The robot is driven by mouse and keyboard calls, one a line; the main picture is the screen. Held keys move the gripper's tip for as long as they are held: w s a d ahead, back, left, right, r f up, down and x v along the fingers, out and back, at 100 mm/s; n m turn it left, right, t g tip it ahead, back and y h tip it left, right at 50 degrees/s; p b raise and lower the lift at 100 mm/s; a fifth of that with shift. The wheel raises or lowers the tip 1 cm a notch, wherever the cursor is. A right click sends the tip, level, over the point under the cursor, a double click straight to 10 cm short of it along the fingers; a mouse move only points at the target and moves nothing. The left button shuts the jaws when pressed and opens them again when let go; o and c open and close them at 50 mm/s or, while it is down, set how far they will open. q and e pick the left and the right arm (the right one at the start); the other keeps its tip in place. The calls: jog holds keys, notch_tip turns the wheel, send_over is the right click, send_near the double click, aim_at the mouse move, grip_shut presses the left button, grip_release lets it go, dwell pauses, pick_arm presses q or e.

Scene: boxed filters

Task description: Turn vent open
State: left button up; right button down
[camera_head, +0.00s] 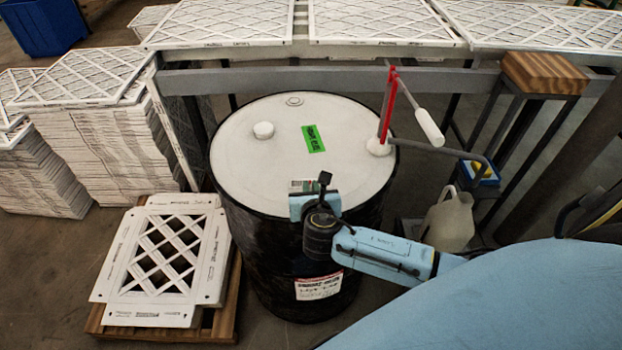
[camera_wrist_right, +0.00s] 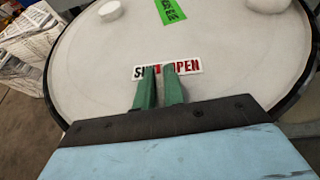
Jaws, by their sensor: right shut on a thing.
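A black drum with a white lid (camera_head: 250,165) stands in the middle of the head view. A white label reading SHUT and OPEN (camera_wrist_right: 188,67) lies on the lid near the edge closest to me. My right gripper (camera_head: 306,190) reaches over that edge; its two green fingers (camera_wrist_right: 160,82) in the right wrist view are close together over the label's middle, covering some letters. A small red part, probably the vent handle (camera_wrist_right: 158,70), shows between the fingertips. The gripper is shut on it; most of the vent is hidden. My left gripper is not in view.
A pump with a red upright (camera_head: 387,105) and white-gripped handle stands at the lid's right. A white cap (camera_head: 263,130) and green sticker (camera_head: 313,139) are on the lid. A pallet with filter frames (camera_head: 165,255) stands left; a metal rack (camera_head: 330,80) runs behind.

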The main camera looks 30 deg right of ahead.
jog(key=m+g+h+p, duration=0.1)
jog(key=m+h, duration=0.2)
jog(key=shift+w+a+r+g+p, duration=0.1)
jog(key=shift+a+r+g+p, duration=0.1)
jog(key=shift+g+p, duration=0.2)
jog(key=m+g+h+p, duration=0.1)
jog(key=m+g+h, duration=0.1)
jog(key=shift+f+m, duration=0.1)
jog(key=shift+m, duration=0.2)
jog(key=m+g+h, duration=0.1)
jog(key=m+g, duration=0.1)
jog(key=shift+d+g, duration=0.1)
jog(key=shift+g, duration=0.3)
jog(key=shift+m+g+h+b, duration=0.3)
jog(key=shift+m+g+h, duration=0.4)
jog(key=shift+m+g, duration=0.45)
jog(key=shift+d+m, duration=0.1)
jog(key=shift+m, duration=0.15)
jog(key=c, duration=1.5)
grip_release()
